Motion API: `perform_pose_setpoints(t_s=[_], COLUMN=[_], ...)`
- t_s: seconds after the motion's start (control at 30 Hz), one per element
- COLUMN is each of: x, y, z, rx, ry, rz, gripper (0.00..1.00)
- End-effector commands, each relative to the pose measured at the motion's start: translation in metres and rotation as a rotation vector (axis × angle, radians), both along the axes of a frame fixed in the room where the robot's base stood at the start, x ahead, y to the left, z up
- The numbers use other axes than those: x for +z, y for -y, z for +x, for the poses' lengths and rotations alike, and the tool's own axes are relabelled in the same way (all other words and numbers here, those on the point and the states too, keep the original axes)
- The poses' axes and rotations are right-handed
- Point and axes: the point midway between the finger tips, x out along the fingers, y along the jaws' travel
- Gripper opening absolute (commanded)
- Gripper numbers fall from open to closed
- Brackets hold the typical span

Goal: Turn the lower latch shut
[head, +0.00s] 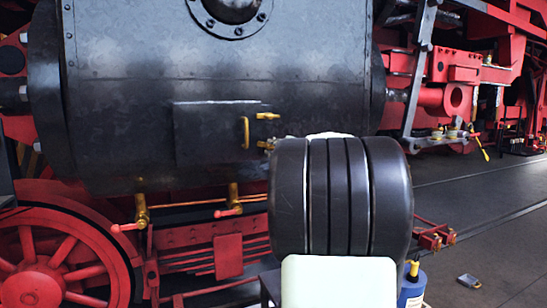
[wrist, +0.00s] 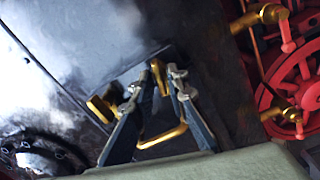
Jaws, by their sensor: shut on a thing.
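The hatch door (head: 212,133) is a dark plate on the black cylinder, with a yellow bar handle (head: 245,132) near its right edge. The yellow upper latch (head: 267,116) sits right of the handle. The yellow lower latch (head: 265,144) is below it, partly hidden by my arm in the head view. In the wrist view the lower latch (wrist: 158,75) lies between the fingertips of my gripper (wrist: 156,82), which is shut on it. The handle (wrist: 165,138) shows between the fingers, and the upper latch (wrist: 100,108) lies left of them. My gripper is hidden in the head view.
Yellow valves with red levers (head: 140,212) hang under the cylinder, above a red spoked wheel (head: 45,270). A round bolted flange (head: 232,12) is above the hatch. A blue bottle (head: 412,288) stands at lower right. The floor at right is mostly clear.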

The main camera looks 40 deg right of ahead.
Motion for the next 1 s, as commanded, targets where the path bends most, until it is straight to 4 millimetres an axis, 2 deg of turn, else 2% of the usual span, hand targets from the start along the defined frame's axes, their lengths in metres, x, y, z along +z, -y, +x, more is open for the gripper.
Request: perform_pose_setpoints(t_s=[0.2, 0.43, 1.0], x=[-0.0028, -0.0023, -0.0012], y=[-0.0006, 0.0, 0.0003], z=[0.0001, -0.0002, -0.0003], rx=[0.001, 0.0, -0.001], ry=[-0.036, -0.06, -0.071], rz=[-0.149, -0.247, -0.291], gripper=[0.0, 0.0, 0.0])
